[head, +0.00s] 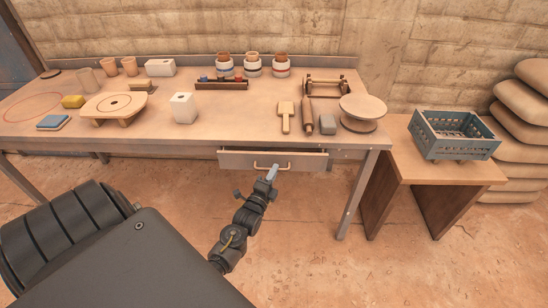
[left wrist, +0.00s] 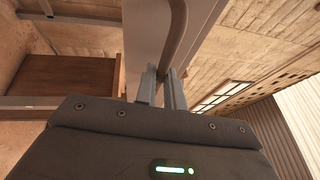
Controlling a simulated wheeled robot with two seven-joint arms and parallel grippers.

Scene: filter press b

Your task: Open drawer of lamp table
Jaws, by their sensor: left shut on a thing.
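A long wooden-topped workbench (head: 240,126) with a grey metal frame stands against the wall; I see no lamp on it. Its shallow grey drawer (head: 235,160) sits under the front edge, right of the middle. My left gripper (head: 271,173) is shut on this handle. In the left wrist view, the fingers of my left gripper (left wrist: 162,85) close about the curved handle (left wrist: 177,35), beside the pale drawer front (left wrist: 145,35). My right gripper is not in view.
A lower wooden side table (head: 450,173) with a blue-grey crate (head: 453,147) stands at the right, beside stacked sacks (head: 525,118). Pottery, tools and a turntable (head: 362,106) stand on the bench. The floor (head: 310,240) before the drawer is clear apart from my arm.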

